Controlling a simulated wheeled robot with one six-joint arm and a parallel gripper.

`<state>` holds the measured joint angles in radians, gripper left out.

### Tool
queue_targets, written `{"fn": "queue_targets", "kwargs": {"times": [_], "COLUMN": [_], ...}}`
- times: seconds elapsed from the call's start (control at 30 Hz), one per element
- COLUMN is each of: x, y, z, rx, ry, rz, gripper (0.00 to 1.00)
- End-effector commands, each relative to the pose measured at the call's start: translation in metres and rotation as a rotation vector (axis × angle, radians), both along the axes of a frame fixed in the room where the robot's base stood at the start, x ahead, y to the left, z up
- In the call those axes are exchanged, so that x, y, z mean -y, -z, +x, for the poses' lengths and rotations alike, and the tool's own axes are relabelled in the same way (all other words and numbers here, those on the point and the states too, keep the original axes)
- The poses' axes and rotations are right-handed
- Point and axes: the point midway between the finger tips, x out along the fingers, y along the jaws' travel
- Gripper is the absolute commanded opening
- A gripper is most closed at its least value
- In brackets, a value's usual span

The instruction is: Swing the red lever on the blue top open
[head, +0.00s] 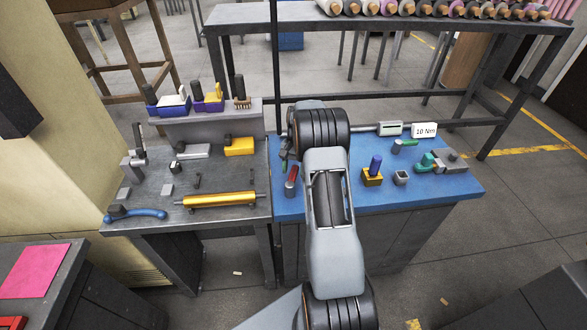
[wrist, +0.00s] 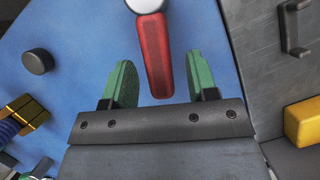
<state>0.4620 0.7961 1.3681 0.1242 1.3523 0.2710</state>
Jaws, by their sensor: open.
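The red lever (head: 292,176) lies near the left edge of the blue top (head: 435,187) in the head view. In the wrist view the red lever (wrist: 156,60) runs down from a pale round pivot (wrist: 148,4) at the top edge, and its free end sits between my fingers. My gripper (wrist: 159,70) is open, with one green fingertip on each side of the lever and a visible gap to both. In the head view my own arm hides most of the gripper. The wrist view also shows bare blue top (wrist: 75,75) around the lever.
A dark round knob (wrist: 37,61) and a yellow block with a blue handle (head: 373,178) stand on the blue top. The grey bench (head: 225,187) adjoins on the left, with a dark handle (wrist: 294,28) and yellow block (wrist: 306,122) near the wrist view's right edge.

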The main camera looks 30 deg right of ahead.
Motion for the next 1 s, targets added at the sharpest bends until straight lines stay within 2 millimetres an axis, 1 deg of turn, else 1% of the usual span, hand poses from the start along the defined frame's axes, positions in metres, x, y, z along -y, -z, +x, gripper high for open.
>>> {"fn": "queue_targets", "kwargs": {"times": [0.17, 0.27, 0.37, 0.6, 0.7, 0.83, 1.0], "x": [0.002, 0.005, 0.010, 0.024, 0.028, 0.032, 0.036], "y": [-0.004, -0.015, -0.032, -0.081, -0.097, -0.112, -0.123], "z": [0.002, 0.005, 0.010, 0.024, 0.029, 0.034, 0.037], "rx": [0.001, 0.002, 0.004, 0.003, 0.002, 0.001, 0.001], "ry": [0.001, 0.001, 0.002, 0.001, 0.000, -0.001, -0.001], "rz": [0.000, -0.001, -0.002, -0.002, -0.001, 0.000, 0.000], "gripper": [0.53, 0.53, 0.53, 0.53, 0.53, 0.53, 0.53]}}
